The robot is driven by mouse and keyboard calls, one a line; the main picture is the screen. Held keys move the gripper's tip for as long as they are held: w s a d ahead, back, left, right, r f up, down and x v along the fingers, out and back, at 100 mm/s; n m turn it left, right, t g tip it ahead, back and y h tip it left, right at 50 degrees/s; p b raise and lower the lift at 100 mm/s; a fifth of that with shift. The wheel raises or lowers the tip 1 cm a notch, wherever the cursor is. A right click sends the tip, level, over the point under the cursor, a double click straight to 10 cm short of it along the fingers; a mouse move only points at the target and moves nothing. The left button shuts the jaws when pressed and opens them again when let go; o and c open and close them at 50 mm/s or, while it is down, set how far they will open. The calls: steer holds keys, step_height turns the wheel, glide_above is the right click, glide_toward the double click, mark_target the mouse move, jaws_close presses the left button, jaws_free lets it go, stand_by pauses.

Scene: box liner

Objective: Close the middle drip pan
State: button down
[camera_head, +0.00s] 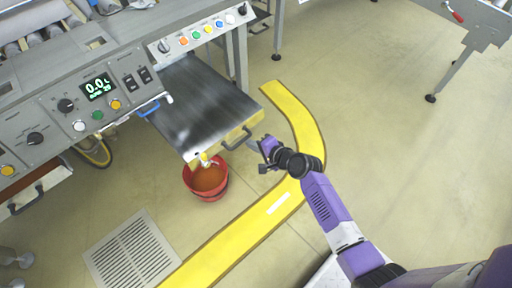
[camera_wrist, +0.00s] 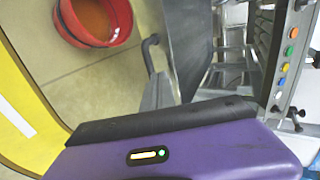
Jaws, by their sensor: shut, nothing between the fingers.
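The middle drip pan (camera_head: 203,105) is a grey metal tray that sticks out of the machine under the control panel. Its yellowish front edge carries a dark handle (camera_head: 237,139) and a small tap at the left corner. In the wrist view the pan (camera_wrist: 187,45) stands at upper middle, with its handle (camera_wrist: 150,52) to its left. My gripper (camera_head: 254,146) is shut and empty, just off the right part of the pan's front, close to the handle. I cannot tell whether it touches. In the wrist view its grey fingers (camera_wrist: 160,93) point up towards the pan.
A red bucket (camera_head: 206,180) with orange-brown liquid stands on the floor below the pan's tap. A yellow floor stripe (camera_head: 245,222) curves past, and a floor grate (camera_head: 131,250) lies at lower left. Another handled pan (camera_head: 38,195) is at far left. The floor at right is open.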

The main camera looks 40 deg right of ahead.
mark_target(232, 133)
steer(key=b+x, duration=0.1)
steer(key=x, duration=0.1)
steer(key=r+b+x, duration=0.1)
steer(key=x, duration=0.2)
steer(key=b+x, duration=0.1)
steer(key=x, duration=0.2)
steer(key=shift+w+r, duration=0.15)
steer(key=shift+w, duration=0.65)
steer(key=shift+w+b, duration=0.1)
steer(key=shift+b, duration=0.2)
